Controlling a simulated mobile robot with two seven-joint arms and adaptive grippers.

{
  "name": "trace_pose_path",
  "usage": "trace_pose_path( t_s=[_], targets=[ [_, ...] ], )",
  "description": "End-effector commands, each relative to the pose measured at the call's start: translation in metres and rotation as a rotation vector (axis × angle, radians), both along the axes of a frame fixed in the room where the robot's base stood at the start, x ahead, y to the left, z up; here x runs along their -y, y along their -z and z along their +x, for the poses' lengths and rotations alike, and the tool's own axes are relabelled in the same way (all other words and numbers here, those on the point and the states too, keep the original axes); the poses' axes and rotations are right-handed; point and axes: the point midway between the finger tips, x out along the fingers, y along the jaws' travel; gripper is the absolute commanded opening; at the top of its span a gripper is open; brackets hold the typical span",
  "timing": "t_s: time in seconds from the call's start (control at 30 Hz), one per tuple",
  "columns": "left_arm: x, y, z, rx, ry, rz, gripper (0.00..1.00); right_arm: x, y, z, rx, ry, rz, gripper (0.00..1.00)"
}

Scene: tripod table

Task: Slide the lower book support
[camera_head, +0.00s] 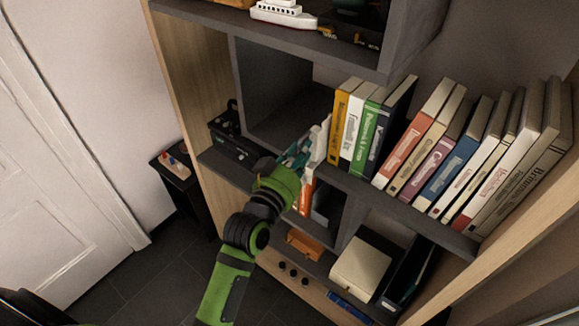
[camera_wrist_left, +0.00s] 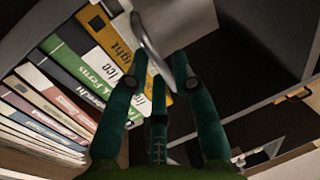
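The lower book support (camera_head: 319,143) is a pale grey upright plate at the left end of the book row on the middle shelf. In the left wrist view its flat panel (camera_wrist_left: 190,20) shows at the top, with a curved metal edge beside the yellow book. My left gripper (camera_head: 302,153) is at the support's near left side. In the left wrist view its teal fingertips (camera_wrist_left: 161,62) are apart, with the curved edge between them; whether they touch it is unclear. The fingers hide part of the support. My right gripper is not in view.
Several books (camera_head: 450,150) lean in a row right of the support, starting with a yellow one (camera_head: 341,121). The shelf compartment (camera_head: 285,110) left of the support has free room. A black box (camera_head: 232,135) stands farther left. Boxes and folders fill the lower shelves.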

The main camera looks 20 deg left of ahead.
Motion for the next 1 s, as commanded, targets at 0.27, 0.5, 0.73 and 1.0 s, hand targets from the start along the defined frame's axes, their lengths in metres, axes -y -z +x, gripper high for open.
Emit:
trace_pose_path(
  t_s=[0.27, 0.5, 0.73, 1.0],
  targets=[
    [-0.008, 0.001, -0.057, -0.004, 0.002, 0.002, 0.26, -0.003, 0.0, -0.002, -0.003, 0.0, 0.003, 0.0],
    [-0.014, 0.001, -0.096, -0.004, 0.001, 0.0, 0.26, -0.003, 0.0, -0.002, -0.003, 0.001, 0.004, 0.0],
    [-0.016, 0.0, -0.11, 0.0, 0.002, 0.0, 0.26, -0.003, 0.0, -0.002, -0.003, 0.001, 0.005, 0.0],
    [-0.016, 0.0, -0.11, 0.0, 0.002, 0.0, 0.26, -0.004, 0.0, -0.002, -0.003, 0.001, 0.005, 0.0]
  ],
)
